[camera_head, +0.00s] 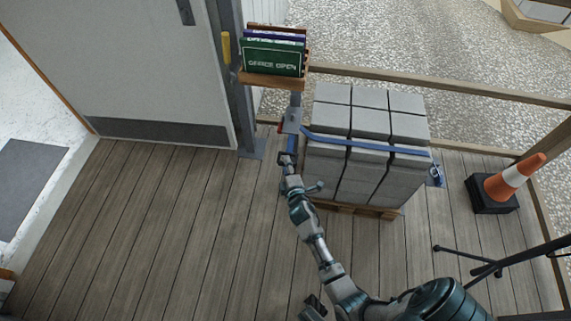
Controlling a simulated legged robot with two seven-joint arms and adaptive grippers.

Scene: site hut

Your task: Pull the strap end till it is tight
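A blue strap (365,143) runs around the upper part of a stack of grey blocks (370,121). At the left side of the stack is a small buckle with a red part (290,123). The blue strap end (291,145) hangs down from the buckle. My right gripper (287,158) reaches in from the lower right and is shut on the lower part of the strap end, just left of the stack. Its fingers hide the tip of the strap end. My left gripper is not clearly visible.
The blocks stand on a wooden pallet (355,209). A wooden shelf (265,79) with upright signs is behind the buckle, on a grey post. An orange and white cone (513,177) stands at right. Black stand legs (490,268) are at lower right. The plank floor (170,220) at left is clear.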

